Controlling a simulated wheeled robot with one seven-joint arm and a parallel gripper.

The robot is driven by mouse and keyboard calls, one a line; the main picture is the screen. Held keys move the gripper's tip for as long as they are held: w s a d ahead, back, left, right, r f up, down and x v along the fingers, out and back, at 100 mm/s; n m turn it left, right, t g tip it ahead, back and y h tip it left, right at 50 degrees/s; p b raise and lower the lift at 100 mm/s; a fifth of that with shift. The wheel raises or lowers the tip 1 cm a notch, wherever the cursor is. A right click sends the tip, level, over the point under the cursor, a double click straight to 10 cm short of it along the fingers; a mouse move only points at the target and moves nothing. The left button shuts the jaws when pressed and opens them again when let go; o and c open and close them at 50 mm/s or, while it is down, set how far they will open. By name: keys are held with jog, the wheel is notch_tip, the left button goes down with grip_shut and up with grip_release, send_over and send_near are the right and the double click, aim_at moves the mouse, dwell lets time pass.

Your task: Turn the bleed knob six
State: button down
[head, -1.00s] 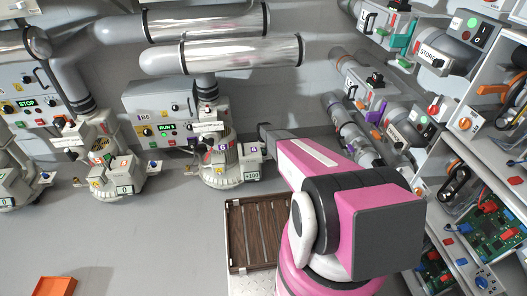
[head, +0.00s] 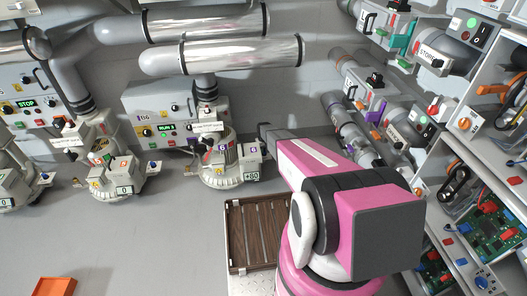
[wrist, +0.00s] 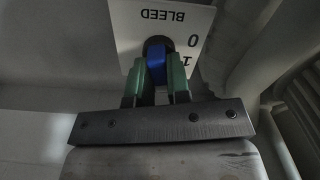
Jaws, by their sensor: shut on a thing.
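In the wrist view my gripper (wrist: 162,85) has its green fingers shut on a blue knob (wrist: 156,62). The knob sits on a dark round base on a white plate (wrist: 122,25) marked BLEED, with 0 and 1 on it, upside down in this view. In the head view blower six (head: 222,180) stands at the middle back, with labels reading 6 and a small display (head: 252,177) reading +80. My pink arm reaches toward this blower from the right. My fingers and the blue knob cannot be made out in the head view.
A control box (head: 160,115) showing RUN is behind blower six. Another blower (head: 118,178) with a display of 0 stands to its left. A brown slatted mat (head: 229,235) lies in front, and an orange tray (head: 52,288) is at lower left. Equipment racks fill the right side.

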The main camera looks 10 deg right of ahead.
jog(key=m, duration=0.3)
jog(key=shift+d+m, duration=0.1)
jog(key=shift+m, duration=0.2)
dwell(0.3)
jog(key=c, duration=1.1)
grip_release()
jog(key=shift+r, duration=0.1)
notch_tip(320, 180, up, 11)
jog(key=shift+f, duration=0.2)
